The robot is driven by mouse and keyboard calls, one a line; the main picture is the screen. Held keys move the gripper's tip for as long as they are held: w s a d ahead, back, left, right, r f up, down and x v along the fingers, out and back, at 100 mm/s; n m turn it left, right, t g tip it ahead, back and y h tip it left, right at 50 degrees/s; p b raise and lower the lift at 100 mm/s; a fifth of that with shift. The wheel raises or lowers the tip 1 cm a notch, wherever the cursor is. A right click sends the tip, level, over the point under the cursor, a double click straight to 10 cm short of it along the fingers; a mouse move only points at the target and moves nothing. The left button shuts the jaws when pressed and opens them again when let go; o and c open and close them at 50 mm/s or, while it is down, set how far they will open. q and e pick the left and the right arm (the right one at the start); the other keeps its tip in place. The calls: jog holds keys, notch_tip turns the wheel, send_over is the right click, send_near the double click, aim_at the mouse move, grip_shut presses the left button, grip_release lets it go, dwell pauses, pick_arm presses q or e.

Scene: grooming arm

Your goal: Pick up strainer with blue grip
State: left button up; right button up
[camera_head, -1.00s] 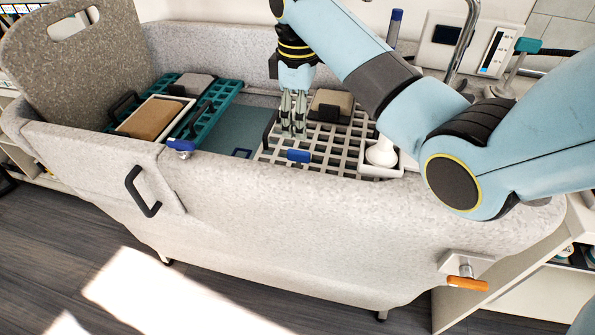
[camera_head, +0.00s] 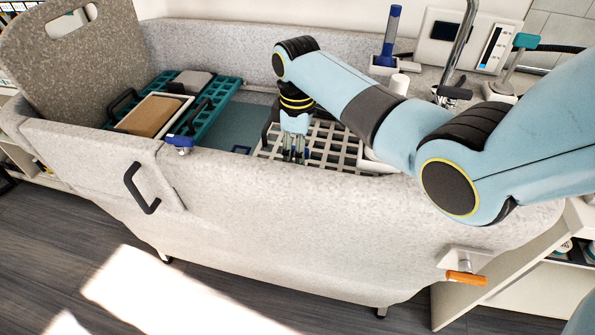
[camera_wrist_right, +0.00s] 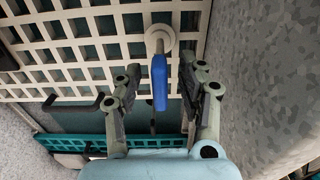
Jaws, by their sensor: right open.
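The blue grip (camera_wrist_right: 159,82) of the strainer shows in the right wrist view, with a pale round part (camera_wrist_right: 160,40) at its upper end, over the white grid rack. My right gripper (camera_wrist_right: 160,66) is open. Its two fingers stand on either side of the blue grip, with gaps visible on both sides. In the head view my right gripper (camera_head: 294,156) points down behind the tub's front wall, at the left part of the rack. The strainer is not visible there. My left gripper is not in view.
The white grid rack (camera_head: 335,152) lies in the speckled tub (camera_head: 235,205). Left of it are a teal grid rack (camera_head: 222,92) and a tray with a brown pad (camera_head: 150,115). A blue-handled tool (camera_head: 391,30) stands on the back ledge.

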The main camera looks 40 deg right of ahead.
grip_shut()
dwell(0.4)
